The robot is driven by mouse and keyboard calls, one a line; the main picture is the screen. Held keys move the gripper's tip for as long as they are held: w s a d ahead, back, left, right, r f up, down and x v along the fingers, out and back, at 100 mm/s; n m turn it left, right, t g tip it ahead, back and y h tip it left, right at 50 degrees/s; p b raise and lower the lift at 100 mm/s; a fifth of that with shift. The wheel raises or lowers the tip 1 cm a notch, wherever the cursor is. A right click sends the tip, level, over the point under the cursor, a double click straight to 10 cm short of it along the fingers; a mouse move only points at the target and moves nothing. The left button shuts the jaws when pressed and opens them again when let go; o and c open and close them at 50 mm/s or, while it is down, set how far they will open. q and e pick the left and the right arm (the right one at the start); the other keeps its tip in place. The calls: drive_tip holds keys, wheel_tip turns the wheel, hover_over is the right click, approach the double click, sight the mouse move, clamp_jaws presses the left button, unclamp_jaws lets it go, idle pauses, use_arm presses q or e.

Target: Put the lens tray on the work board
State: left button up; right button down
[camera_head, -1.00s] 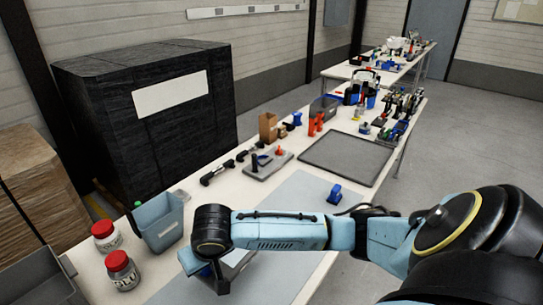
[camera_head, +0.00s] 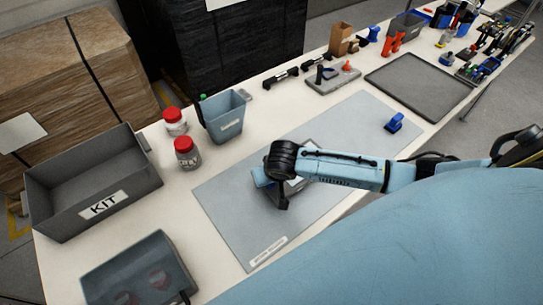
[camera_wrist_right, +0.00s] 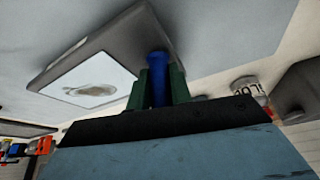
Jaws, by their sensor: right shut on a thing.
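The work board (camera_head: 225,205) is a flat pale grey-blue sheet with a white label at its near edge, lying on the white table. My right gripper (camera_head: 277,195) is over the board in the head view, with its arm coming in from the right. In the right wrist view its green fingers (camera_wrist_right: 157,90) are shut on the blue handle of the lens tray (camera_wrist_right: 125,40). The tray is grey with a white inset and a clear round lens. In the head view the gripper and arm mostly hide it. I cannot tell whether it touches the board. My left gripper is not in view.
A blue clamp-like part (camera_head: 393,123) lies on the board's far right. A grey KIT bin (camera_head: 125,190), a blue-grey bucket (camera_head: 224,118) and two red-lidded jars (camera_head: 186,153) stand left. A dark bin (camera_head: 140,275) holds reddish items. The board's near part is clear.

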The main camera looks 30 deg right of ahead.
drive_tip(key=shift+f, duration=1.3)
drive_tip(key=shift+f, duration=0.2)
drive_tip(key=c, duration=1.3)
unclamp_jaws()
drive_tip(key=shift+o, duration=0.2)
drive_tip(key=p+v, duration=0.1)
drive_tip(key=v, duration=1.1)
drive_tip(key=shift+r+p, duration=0.25)
drive_tip(key=shift+p, duration=0.1)
